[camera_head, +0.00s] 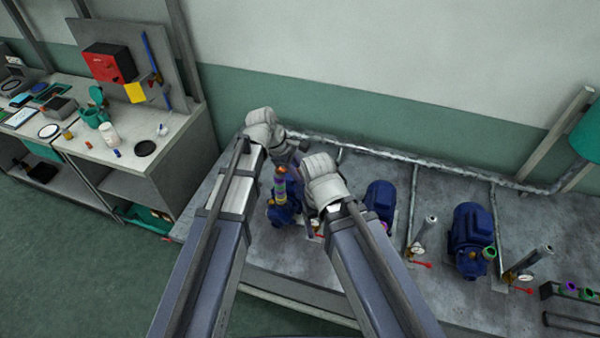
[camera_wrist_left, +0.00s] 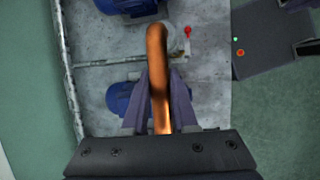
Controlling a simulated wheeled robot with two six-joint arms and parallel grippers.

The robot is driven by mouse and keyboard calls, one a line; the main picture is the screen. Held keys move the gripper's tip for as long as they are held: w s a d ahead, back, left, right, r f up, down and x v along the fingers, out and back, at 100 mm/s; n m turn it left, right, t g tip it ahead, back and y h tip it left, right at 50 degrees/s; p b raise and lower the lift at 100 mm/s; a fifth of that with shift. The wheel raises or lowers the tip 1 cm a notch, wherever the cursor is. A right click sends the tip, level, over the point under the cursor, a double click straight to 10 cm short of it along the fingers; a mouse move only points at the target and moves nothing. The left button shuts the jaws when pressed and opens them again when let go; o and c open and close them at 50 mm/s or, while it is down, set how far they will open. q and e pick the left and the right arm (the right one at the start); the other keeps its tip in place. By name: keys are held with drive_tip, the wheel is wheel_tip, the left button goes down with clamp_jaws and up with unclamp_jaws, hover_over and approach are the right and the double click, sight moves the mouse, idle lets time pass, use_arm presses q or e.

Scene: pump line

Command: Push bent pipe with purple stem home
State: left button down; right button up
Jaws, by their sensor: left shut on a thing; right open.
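A copper bent pipe (camera_wrist_left: 157,75) runs between the two fingers of my left gripper (camera_wrist_left: 160,88) in the left wrist view, its bend beyond the fingertips. My left gripper (camera_head: 287,157) is shut on the pipe, just above that stem. My right gripper (camera_head: 311,212) is open beside the pump, mostly hidden by its own wrist. I cannot tell how deep the stem sits in the pump.
Two more blue pumps, a middle one (camera_head: 380,198) and a right one (camera_head: 468,238), stand along the grey bench. Upright pipes with gauges and red handles stand beside them. A rack with coloured rings (camera_head: 571,290) is at far right. A side table (camera_head: 150,150) stands left.

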use_arm(q)
drive_tip(key=shift+f+b, duration=0.7)
drive_tip(key=shift+f, duration=0.05)
idle(1.7)
drive_tip(key=c, duration=0.6)
unclamp_jaws()
drive_tip(key=shift+r, duration=0.15)
drive_tip(key=shift+p+v, duration=2.8)
drive_tip(key=shift+v, duration=0.15)
drive_tip(key=p+v, duration=0.7)
drive_tip(key=shift+r, duration=0.35)
drive_tip(key=shift+s+a+f, duration=0.1)
